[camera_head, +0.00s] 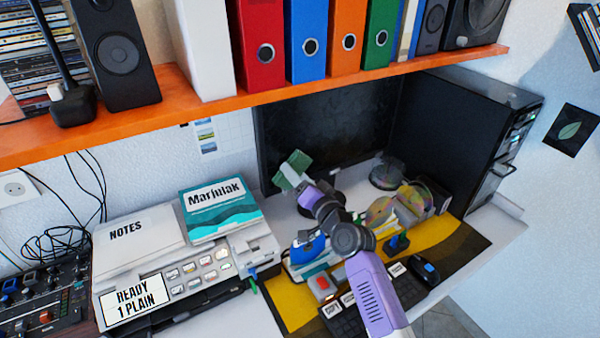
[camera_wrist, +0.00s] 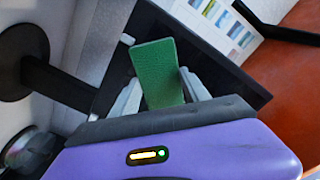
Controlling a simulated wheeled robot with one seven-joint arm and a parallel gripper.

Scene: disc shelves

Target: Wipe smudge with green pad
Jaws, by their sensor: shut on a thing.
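The green pad (camera_head: 290,172) is held at the end of my arm, in front of the lower left part of the dark monitor (camera_head: 325,120). My gripper (camera_head: 298,179) is shut on it. In the wrist view the green pad (camera_wrist: 157,66) stands out upright between the two pale fingers of my gripper (camera_wrist: 162,90). The dark monitor (camera_wrist: 190,40) lies behind the pad there. I cannot tell whether the pad touches the screen. The screen looks mottled, but I cannot make out a distinct smudge. The pad and my arm hide part of the screen's lower edge.
An orange shelf (camera_head: 180,105) with binders and speakers runs above the monitor. A black computer tower (camera_head: 450,130) stands to the right. A printer (camera_head: 180,262) with a book on it stands at left. Discs (camera_head: 383,212), a keyboard (camera_head: 350,318) and a mouse (camera_head: 426,272) crowd the desk.

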